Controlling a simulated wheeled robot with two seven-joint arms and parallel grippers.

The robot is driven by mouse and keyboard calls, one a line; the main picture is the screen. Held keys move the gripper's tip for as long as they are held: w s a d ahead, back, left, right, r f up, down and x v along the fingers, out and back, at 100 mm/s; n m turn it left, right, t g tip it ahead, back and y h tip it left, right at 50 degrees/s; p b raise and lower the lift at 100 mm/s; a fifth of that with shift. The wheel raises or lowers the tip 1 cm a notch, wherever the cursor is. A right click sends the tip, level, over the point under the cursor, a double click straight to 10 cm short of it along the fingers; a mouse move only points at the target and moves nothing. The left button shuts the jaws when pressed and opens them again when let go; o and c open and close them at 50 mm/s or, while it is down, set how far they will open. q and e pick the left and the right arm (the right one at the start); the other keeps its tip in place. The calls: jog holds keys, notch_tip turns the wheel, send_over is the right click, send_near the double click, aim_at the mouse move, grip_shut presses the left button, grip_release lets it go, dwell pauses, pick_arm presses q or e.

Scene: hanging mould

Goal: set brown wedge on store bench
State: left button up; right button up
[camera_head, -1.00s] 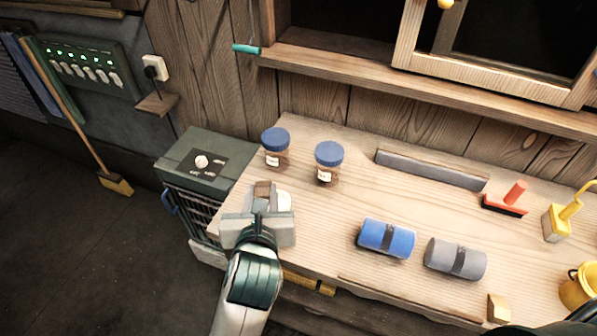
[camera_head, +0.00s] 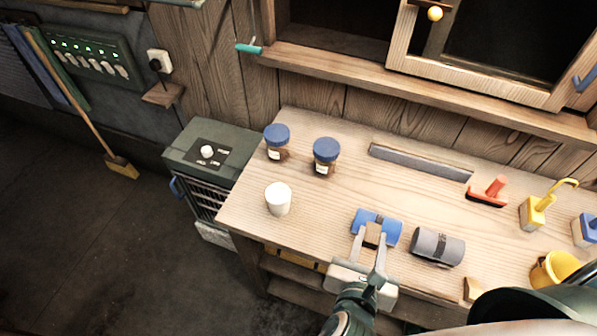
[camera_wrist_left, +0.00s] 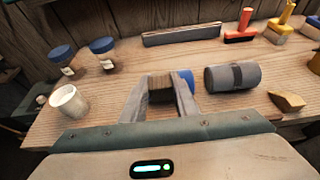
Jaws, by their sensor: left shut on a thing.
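My left gripper (camera_head: 373,240) is shut on a small brown wedge (camera_head: 372,235), held between its two fingers. In the left wrist view the wedge (camera_wrist_left: 161,89) shows between the fingertips (camera_wrist_left: 162,84). The wedge is in front of a blue roll (camera_head: 377,220) and hides part of it. I cannot tell whether the wedge touches the wooden bench (camera_head: 320,225). My right gripper is not in view.
A grey roll (camera_head: 438,246) lies just right of the gripper, and a tan wedge-shaped block (camera_head: 472,289) near the front edge. A white cup (camera_head: 278,199) and two blue-lidded jars (camera_head: 276,143) (camera_head: 325,157) stand left. Bench between cup and blue roll is clear.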

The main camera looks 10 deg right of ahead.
pick_arm(q)
jog(key=b, duration=0.5)
send_over(318, 244)
jog(key=f, duration=0.6)
jog(key=shift+s+d+f, duration=0.25)
jog(key=shift+f, duration=0.1)
jog(key=shift+w+a+f, duration=0.1)
jog(key=shift+w+a, duration=0.2)
notch_tip(318, 244, down, 4)
jog(key=b, duration=0.5)
jog(key=shift+f, duration=0.15)
jog(key=o, duration=1)
